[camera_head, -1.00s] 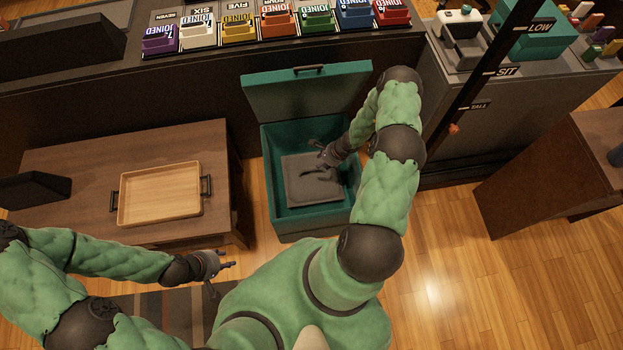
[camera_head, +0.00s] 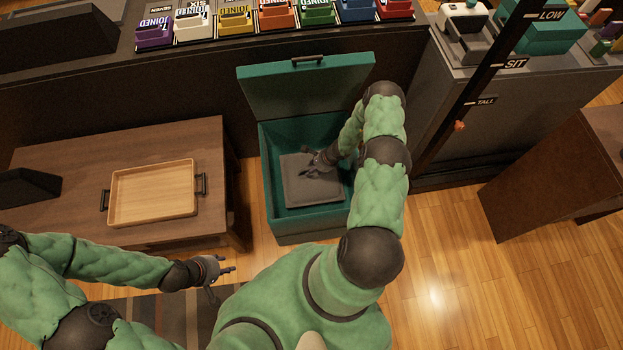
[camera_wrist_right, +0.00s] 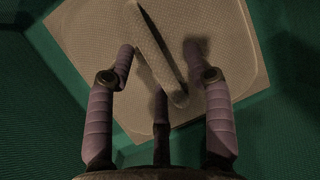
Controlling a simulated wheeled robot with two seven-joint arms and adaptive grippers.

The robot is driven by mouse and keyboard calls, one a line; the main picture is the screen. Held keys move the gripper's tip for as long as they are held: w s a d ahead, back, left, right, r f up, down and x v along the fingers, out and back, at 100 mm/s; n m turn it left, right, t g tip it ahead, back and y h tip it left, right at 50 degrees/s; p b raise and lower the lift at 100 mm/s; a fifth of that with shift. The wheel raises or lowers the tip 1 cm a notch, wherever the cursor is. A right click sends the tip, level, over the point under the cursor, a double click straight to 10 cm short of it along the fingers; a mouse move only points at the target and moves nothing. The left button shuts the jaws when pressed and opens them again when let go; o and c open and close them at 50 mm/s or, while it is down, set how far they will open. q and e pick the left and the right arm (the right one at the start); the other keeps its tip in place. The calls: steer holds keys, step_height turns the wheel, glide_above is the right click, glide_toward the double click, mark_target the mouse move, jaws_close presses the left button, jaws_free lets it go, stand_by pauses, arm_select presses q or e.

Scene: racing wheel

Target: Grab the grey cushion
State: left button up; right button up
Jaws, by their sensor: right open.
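The grey cushion (camera_head: 312,190) lies flat inside an open teal box. In the right wrist view the cushion (camera_wrist_right: 205,25) is a pale square with a raised strap-like handle (camera_wrist_right: 158,55) running diagonally across it. My right gripper (camera_head: 312,168) is inside the box, over the cushion. In the right wrist view my right gripper (camera_wrist_right: 160,75) is open, with fingers on both sides of the handle; I cannot tell whether they touch it. My left gripper (camera_head: 228,278) is open and empty, left of my body, away from the box.
The teal box (camera_head: 300,232) has its lid (camera_head: 308,92) raised at the back. A low wooden table (camera_head: 60,160) with a wooden tray (camera_head: 152,192) stands left of it. A dark counter (camera_head: 190,85) runs behind. A dark post (camera_head: 470,95) and brown cabinet (camera_head: 550,170) are at right.

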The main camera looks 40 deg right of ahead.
steer(key=shift+w+a+f, duration=0.1)
steer(key=shift+w+f, duration=0.1)
steer(key=shift+f, duration=0.2)
jaws_close()
steer(key=shift+r, duration=0.1)
steer(key=shift+r, duration=0.1)
